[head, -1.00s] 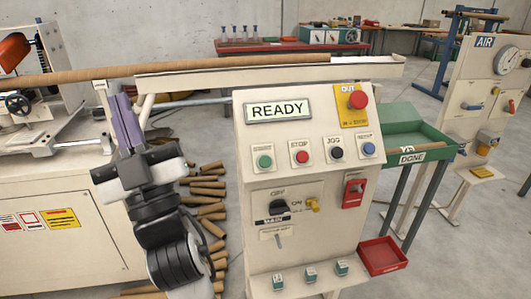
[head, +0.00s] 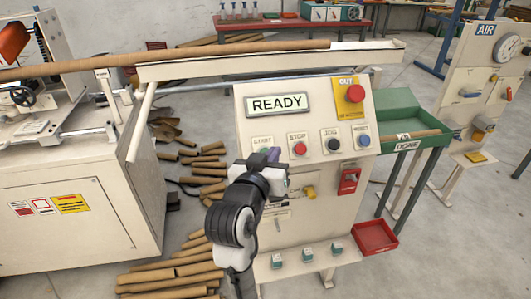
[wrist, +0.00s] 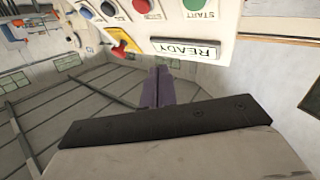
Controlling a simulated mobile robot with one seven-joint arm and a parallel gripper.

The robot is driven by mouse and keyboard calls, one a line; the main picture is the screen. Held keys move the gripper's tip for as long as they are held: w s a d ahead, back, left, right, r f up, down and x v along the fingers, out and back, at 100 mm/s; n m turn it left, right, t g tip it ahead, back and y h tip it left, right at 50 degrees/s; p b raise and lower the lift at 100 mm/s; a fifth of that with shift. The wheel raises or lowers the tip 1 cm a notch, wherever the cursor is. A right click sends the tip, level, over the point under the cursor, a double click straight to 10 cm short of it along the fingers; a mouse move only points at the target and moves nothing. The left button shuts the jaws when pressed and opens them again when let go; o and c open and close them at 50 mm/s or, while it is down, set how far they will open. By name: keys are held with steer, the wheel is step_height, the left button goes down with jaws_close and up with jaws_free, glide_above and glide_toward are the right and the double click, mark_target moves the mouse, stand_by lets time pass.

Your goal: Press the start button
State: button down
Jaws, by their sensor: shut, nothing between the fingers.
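The green start button (wrist: 194,5) shows at the top edge of the wrist view, upside down, with its START label beside it. In the head view its label shows on the control panel (head: 240,130), but the button is mostly hidden behind my gripper (head: 269,154). My gripper is shut and empty, with its purple fingers in front of the panel around the start button. In the wrist view the fingers (wrist: 158,72) point toward the READY display (wrist: 186,47). I cannot tell whether they touch the button.
The red stop button (head: 300,149), black jog button (head: 333,144) and blue reset button (head: 363,140) sit to the right. A red knob (head: 355,94) on a yellow plate is above them. Cardboard tubes (head: 180,275) lie on the floor at left.

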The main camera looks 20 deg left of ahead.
steer(key=w+a+f+b, duration=0.3)
steer(key=w+f+b, duration=0.1)
steer(key=w+f, duration=0.1)
steer(key=shift+w+a+f+b, duration=0.3)
steer(key=shift+a+b, duration=0.1)
steer(key=shift+w+f, duration=0.1)
stand_by(2.0)
steer(key=shift+w+a+f, duration=0.2)
steer(key=shift+w+a+f+b, duration=0.2)
steer(key=shift+w+f+b, duration=0.05)
steer(key=shift+b, duration=0.05)
stand_by(0.8)
stand_by(0.4)
steer(key=shift+s+d+r+p, duration=0.4)
steer(key=shift+s+r+p, duration=0.1)
steer(key=shift+s, duration=0.05)
steer(key=shift+r, duration=0.1)
